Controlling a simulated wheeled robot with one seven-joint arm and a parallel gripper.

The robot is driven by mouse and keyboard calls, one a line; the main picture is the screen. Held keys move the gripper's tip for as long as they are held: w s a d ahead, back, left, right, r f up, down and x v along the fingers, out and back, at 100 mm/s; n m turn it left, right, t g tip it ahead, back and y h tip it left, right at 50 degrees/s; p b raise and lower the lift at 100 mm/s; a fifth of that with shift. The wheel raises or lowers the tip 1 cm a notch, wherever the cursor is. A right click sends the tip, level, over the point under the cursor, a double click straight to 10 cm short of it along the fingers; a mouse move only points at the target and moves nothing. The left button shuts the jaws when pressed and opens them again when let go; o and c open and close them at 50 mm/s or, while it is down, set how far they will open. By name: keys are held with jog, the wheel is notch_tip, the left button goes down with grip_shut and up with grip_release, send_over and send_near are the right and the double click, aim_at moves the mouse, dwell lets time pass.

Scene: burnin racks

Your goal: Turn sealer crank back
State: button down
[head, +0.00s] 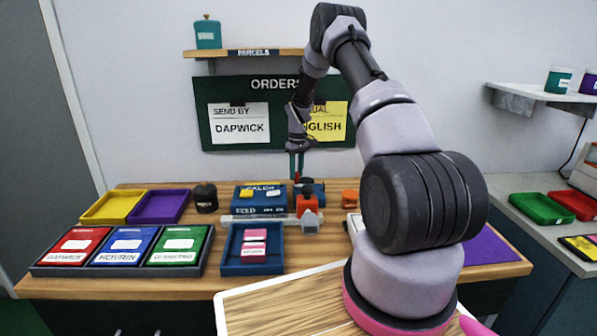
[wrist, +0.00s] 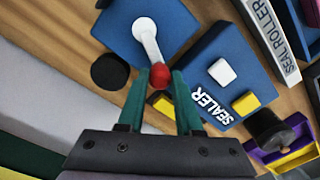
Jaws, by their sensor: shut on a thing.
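The sealer crank is a white arm (wrist: 148,38) with a red knob (wrist: 160,76), mounted on a blue block (wrist: 178,18) in the wrist view. My gripper (wrist: 162,82) has its green fingers shut on the red knob, one on each side. In the head view my gripper (head: 296,170) reaches down at the back of the table, and the crank is mostly hidden there.
A blue tray (head: 232,268) with pink cards is nearer. A black round container (head: 205,198) and yellow (head: 103,208) and purple (head: 158,208) trays are to the left.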

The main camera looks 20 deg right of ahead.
jog(key=n, duration=0.1)
jog(key=s+n, duration=0.1)
jog(key=n, duration=0.1)
jog(key=s+a+n, duration=0.1)
jog(key=n, duration=0.1)
jog(key=shift+a, duration=0.1)
dwell(0.6)
jog(key=c, duration=0.6)
grip_release()
jog(key=shift+s, duration=0.1)
jog(key=r, duration=1)
jog(key=shift+w+r, duration=0.2)
jog(key=shift+r, duration=0.2)
jog(key=shift+s, duration=0.1)
